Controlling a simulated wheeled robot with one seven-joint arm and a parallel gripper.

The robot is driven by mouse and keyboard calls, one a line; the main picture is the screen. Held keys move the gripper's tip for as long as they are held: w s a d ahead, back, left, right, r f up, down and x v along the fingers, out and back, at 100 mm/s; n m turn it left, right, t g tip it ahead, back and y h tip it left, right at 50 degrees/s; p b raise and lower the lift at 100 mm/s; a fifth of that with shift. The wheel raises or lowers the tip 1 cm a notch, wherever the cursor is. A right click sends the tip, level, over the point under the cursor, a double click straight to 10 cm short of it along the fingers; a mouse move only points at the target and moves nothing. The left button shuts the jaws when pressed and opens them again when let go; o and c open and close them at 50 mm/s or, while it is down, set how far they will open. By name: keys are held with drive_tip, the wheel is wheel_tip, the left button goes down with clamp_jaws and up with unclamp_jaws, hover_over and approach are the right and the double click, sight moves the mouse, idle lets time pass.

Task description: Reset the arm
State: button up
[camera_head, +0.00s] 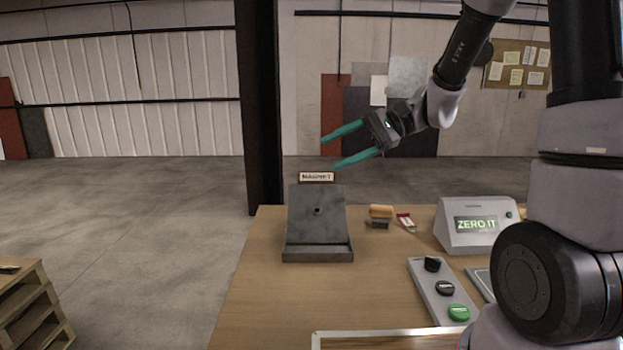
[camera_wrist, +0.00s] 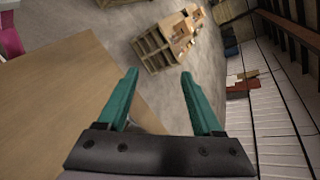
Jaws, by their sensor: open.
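My gripper (camera_head: 342,147) is raised in the air above the back of the table, with its teal fingers pointing left. It is open, and nothing is between the fingers. In the wrist view, my gripper (camera_wrist: 160,90) shows two spread teal fingers with floor beyond them. My arm comes in from the upper right of the head view and is bent. The wooden table (camera_head: 260,310) lies below the gripper, well apart from it.
A grey angled stand (camera_head: 317,215) with a small sign is on the table. Pallets (camera_head: 35,305) stand at lower left. A dark pillar (camera_head: 259,110) rises behind the table.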

drive_tip(key=s+d+r+n+t+h, duration=0.1)
drive_tip(key=s+d+r+t+h, duration=0.3)
drive_tip(key=d, duration=0.5)
drive_tip(key=s+d+r+n+t+h, duration=0.1)
drive_tip(key=s+d+r+t+h, duration=0.3)
drive_tip(key=s+d+h, duration=0.3)
drive_tip(key=d+r, duration=0.1)
drive_tip(key=d, duration=0.1)
drive_tip(key=shift+d+t, duration=0.3)
drive_tip(key=shift+d, duration=0.1)
